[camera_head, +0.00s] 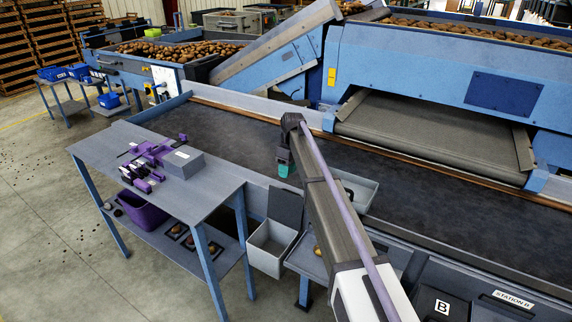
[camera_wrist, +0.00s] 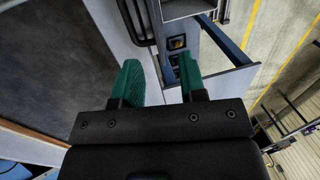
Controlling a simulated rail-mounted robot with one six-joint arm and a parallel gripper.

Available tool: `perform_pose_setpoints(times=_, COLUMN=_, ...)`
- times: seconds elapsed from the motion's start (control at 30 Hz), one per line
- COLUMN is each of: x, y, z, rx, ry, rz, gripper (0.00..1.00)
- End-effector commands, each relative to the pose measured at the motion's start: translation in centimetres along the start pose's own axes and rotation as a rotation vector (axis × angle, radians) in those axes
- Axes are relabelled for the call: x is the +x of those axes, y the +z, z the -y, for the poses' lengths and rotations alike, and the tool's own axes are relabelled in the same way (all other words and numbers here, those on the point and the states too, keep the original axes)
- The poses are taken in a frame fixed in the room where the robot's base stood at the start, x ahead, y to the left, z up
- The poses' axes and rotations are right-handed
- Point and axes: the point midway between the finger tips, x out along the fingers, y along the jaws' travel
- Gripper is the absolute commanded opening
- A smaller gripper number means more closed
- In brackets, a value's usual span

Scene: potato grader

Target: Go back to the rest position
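My gripper (camera_head: 284,168) hangs at the far end of my raised arm, over the near edge of the dark conveyor belt (camera_head: 225,130) in the head view. In the wrist view my gripper (camera_wrist: 160,76) shows two green fingers standing apart with nothing between them. The fingers are not touching anything that I can see.
A grey side table (camera_head: 112,146) at the left carries purple tools (camera_head: 146,158) and a grey box (camera_head: 183,162). A lidded grey bin (camera_head: 268,262) and a shallow tray (camera_head: 360,190) stand below my arm. The blue grader (camera_head: 420,65) is behind the belt.

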Motion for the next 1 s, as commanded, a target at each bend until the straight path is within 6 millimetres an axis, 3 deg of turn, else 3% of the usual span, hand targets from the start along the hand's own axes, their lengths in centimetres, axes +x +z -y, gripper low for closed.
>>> perform_pose_setpoints(times=0.1, x=0.1, y=0.3, z=0.2, rx=0.128, ry=0.014, rz=-0.005, gripper=0.38)
perform_pose_setpoints(times=0.17, x=0.7, y=3.1, z=2.9, rx=0.270, ry=0.040, rz=-0.013, gripper=0.38)
perform_pose_setpoints(times=0.27, x=2.0, y=9.7, z=8.3, rx=0.498, ry=0.084, rz=-0.032, gripper=0.38)
perform_pose_setpoints(times=0.4, x=4.0, y=20.1, z=16.5, rx=0.782, ry=0.140, rz=-0.067, gripper=0.38)
perform_pose_setpoints(times=0.5, x=5.2, y=26.1, z=21.5, rx=0.908, ry=0.168, rz=-0.088, gripper=0.38)
perform_pose_setpoints(times=0.6, x=5.9, y=29.8, z=24.5, rx=0.946, ry=0.182, rz=-0.093, gripper=0.38)
perform_pose_setpoints(times=0.73, x=6.2, y=31.4, z=25.5, rx=0.961, ry=0.183, rz=-0.094, gripper=0.38)
perform_pose_setpoints(times=1.0, x=6.1, y=31.3, z=25.0, rx=0.964, ry=0.181, rz=-0.094, gripper=0.38)
